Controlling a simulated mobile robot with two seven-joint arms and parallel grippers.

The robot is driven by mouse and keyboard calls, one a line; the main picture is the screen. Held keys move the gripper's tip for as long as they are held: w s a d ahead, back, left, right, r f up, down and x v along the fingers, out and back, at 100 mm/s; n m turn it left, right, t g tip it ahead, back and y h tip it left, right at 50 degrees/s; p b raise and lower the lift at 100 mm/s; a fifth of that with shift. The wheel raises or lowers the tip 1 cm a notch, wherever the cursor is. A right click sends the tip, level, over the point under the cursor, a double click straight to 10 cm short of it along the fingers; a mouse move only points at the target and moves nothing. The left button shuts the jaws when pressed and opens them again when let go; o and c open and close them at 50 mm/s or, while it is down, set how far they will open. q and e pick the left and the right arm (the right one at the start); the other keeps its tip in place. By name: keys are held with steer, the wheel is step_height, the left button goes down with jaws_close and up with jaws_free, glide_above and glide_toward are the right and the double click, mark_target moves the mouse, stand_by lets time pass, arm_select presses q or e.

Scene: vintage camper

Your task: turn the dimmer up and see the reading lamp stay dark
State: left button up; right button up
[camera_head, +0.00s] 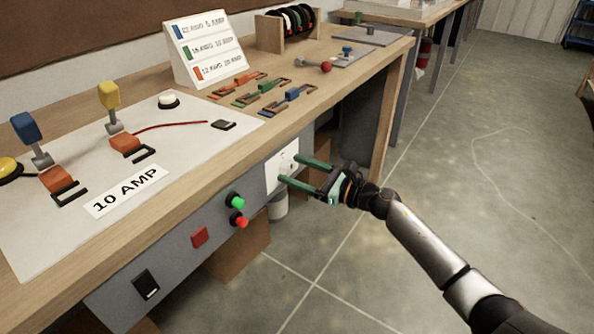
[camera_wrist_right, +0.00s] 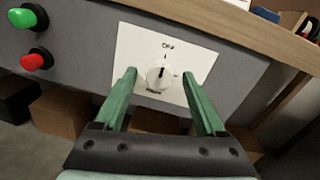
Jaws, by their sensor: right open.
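The dimmer is a round white knob (camera_wrist_right: 160,75) on a white plate (camera_wrist_right: 195,57) with dark lettering, set in the bench's grey front panel. A dark mark on the knob points roughly up, towards the upper label. In the head view the plate (camera_head: 283,160) is at the centre, partly behind my fingers. My right gripper (camera_head: 302,171) is open in front of it. In the right wrist view its green fingers (camera_wrist_right: 160,88) appear on either side of the knob; contact is not clear. I cannot identify a reading lamp. My left gripper is not in view.
Green (camera_head: 237,201) and red (camera_head: 241,220) buttons, a red square (camera_head: 200,237) and a black rocker switch (camera_head: 146,285) sit left of the plate. The benchtop holds a "10 AMP" board (camera_head: 60,235) and a wire-size sign (camera_head: 204,47). Open floor lies right.

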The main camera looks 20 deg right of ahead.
jaws_close()
stand_by(0.7)
